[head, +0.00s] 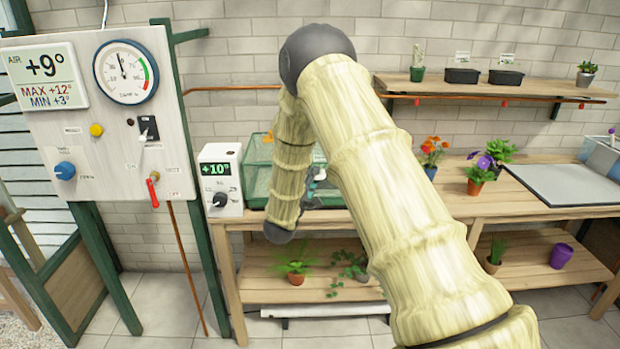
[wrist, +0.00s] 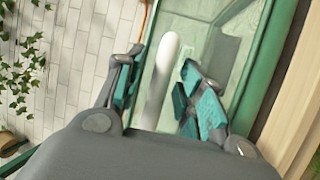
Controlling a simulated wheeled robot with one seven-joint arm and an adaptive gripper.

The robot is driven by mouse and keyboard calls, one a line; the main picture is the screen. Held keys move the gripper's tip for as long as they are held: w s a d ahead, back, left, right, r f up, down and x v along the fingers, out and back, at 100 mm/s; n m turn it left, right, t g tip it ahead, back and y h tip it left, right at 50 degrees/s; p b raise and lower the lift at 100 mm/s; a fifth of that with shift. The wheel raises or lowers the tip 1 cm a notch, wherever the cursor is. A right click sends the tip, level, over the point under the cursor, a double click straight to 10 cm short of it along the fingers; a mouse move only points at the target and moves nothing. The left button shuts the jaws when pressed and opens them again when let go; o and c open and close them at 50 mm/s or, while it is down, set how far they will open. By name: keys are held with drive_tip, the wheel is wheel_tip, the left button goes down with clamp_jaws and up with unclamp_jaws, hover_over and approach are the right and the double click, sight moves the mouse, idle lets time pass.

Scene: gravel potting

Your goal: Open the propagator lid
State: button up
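The propagator (head: 257,172) is a green-framed box with clear panels on the bench, left of centre in the head view. My arm hides much of it. Its lid (wrist: 221,48) shows in the wrist view as a clear panel inside a green frame. A white, rounded bar (wrist: 162,66), perhaps the lid's handle, stands between my fingers. My gripper (wrist: 158,82) is open, with one teal-padded finger on each side of this bar. In the head view my gripper is mostly hidden behind my arm.
A white control box (head: 220,180) reading +10° stands left of the propagator. A gauge panel (head: 100,120) is farther left. Flowerpots (head: 480,175) and a grey tray (head: 565,185) are on the bench to the right. A wall shelf (head: 490,88) holds pots above.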

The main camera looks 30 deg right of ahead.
drive_tip(key=shift+c, duration=0.3)
clamp_jaws()
drive_tip(key=shift+r, duration=0.15)
